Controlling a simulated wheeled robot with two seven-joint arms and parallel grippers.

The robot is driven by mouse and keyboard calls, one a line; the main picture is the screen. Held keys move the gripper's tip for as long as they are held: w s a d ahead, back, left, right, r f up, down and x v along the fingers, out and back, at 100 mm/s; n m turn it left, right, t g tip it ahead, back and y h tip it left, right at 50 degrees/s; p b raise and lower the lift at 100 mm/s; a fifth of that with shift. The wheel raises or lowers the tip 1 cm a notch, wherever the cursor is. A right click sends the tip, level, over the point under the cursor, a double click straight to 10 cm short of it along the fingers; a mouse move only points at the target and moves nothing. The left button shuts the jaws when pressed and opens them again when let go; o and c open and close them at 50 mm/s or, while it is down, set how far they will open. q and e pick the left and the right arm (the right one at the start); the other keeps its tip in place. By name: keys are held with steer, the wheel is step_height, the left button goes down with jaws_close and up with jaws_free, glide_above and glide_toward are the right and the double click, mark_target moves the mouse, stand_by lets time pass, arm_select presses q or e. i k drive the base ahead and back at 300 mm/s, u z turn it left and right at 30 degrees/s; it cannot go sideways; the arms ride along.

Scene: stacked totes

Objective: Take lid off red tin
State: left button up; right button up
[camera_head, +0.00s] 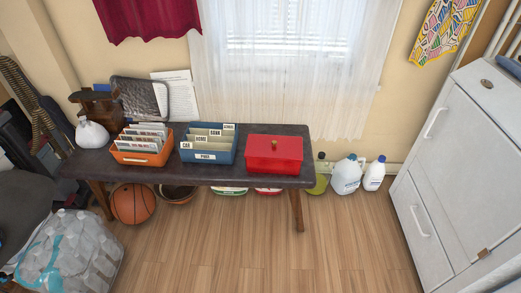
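The red tin (273,163) stands at the right end of a dark bench in the head view. It is a bright red box. The inside of the tin is hidden. Neither of my grippers shows in the head view, and nothing touches the tin.
The bench (215,175) also holds a blue file box (208,156) just left of the tin and an orange file box (141,158) further left. Jugs (346,176) stand on the floor right of the bench. A white cabinet (455,160) stands at right.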

mark_target(265, 147)
steer(key=z, duration=0.55)
steer(key=i, duration=1.8)
steer(key=u, duration=0.7)
